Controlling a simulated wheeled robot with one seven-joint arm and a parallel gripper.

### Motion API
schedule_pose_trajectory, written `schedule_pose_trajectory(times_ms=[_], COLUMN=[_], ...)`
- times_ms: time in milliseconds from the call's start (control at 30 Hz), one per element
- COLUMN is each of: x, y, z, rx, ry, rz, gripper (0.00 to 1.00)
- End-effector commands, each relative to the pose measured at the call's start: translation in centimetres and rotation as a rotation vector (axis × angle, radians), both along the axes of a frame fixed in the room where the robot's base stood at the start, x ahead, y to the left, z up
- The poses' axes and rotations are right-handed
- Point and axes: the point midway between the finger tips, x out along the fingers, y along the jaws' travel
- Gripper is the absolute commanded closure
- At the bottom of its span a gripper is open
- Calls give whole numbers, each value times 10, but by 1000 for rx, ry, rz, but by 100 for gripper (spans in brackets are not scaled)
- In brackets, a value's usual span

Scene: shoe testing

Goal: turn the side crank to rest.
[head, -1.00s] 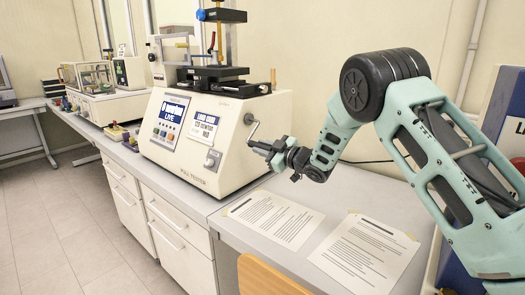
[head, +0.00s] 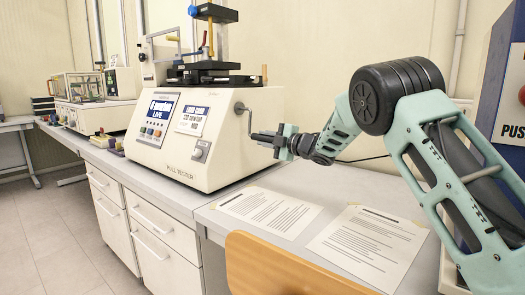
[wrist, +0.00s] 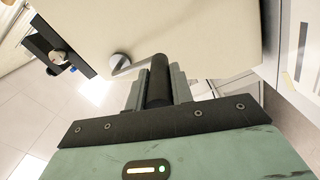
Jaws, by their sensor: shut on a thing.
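The side crank (head: 249,122) is a thin grey metal arm on the right side of the cream pull tester (head: 190,172). In the head view it hangs down from its hub. In the wrist view the round hub (wrist: 119,62) shows, with the arm running to a dark cylindrical handle (wrist: 159,80). My gripper (head: 262,138) reaches in from the right at the lower end of the crank. In the wrist view its fingers (wrist: 158,92) stand on both sides of the handle, shut on it.
Two printed sheets (head: 268,208) (head: 368,245) lie on the grey bench below my arm. A wooden chair back (head: 285,268) stands at the bench front. A red-buttoned machine (head: 510,120) is at the far right. Other equipment (head: 92,112) stands at back left.

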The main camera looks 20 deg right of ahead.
Motion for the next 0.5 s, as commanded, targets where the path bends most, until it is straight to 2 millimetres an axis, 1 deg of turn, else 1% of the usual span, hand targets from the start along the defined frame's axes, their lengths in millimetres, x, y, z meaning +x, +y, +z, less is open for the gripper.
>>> schedule_pose_trajectory(times_ms=[33, 200, 500], x=[2, 5, 7], y=[-4, -8, -11], z=[-5, -4, -2], rx=[-20, -67, -93], ry=[-11, -44, -62], rz=[-5, -6, -6], gripper=[100, 100, 100])
